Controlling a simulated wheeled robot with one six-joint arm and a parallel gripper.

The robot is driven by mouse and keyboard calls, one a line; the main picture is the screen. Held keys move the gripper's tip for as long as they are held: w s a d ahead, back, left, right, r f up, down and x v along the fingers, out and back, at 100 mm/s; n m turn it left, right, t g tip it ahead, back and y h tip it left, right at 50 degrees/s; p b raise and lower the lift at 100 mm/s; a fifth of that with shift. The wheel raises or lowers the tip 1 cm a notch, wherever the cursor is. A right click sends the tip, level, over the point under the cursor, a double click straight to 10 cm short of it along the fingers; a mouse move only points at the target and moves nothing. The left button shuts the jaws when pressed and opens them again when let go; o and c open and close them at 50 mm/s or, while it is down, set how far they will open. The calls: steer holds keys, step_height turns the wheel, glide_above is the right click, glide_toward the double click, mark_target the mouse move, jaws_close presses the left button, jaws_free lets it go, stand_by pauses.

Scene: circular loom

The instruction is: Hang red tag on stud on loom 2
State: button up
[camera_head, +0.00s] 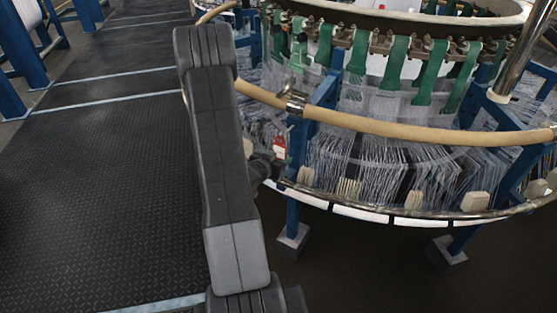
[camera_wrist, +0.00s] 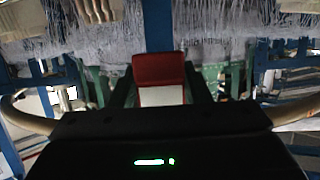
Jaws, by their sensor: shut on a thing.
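The red tag (camera_head: 280,147) is small, red and white, and shows in front of the loom's blue post at the end of my arm. In the wrist view the tag (camera_wrist: 160,70) is red with a white part and sits between the two dark fingers. My gripper (camera_head: 268,163) is shut on the tag; in the wrist view its fingers (camera_wrist: 160,92) lie on both sides of it. The loom (camera_head: 400,124) has a tan ring rail and blue posts. I cannot pick out the stud for certain; the tag looks close to a blue post (camera_head: 300,150).
A metal clamp (camera_head: 291,101) sits on the tan rail just above the tag. Green straps (camera_head: 396,62) and dense pale threads fill the loom behind. A lower metal ring (camera_head: 390,210) with pale blocks curves below. The dark ribbed walkway (camera_head: 110,170) at left is clear.

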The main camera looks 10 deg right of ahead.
steer(key=shift+w+d+r, duration=0.1)
steer(key=shift+w+d, duration=0.05)
steer(key=shift+w, duration=0.05)
stand_by(0.5)
steer(key=shift+w+d, duration=0.55)
steer(key=shift+w+d, duration=0.2)
steer(key=shift+d, duration=0.05)
stand_by(0.6)
steer(key=shift+f+b, duration=0.25)
steer(key=shift+b, duration=0.25)
steer(key=o, duration=1.2)
steer(key=shift+c, duration=0.2)
steer(key=v, duration=0.9)
steer(key=shift+f, duration=0.35)
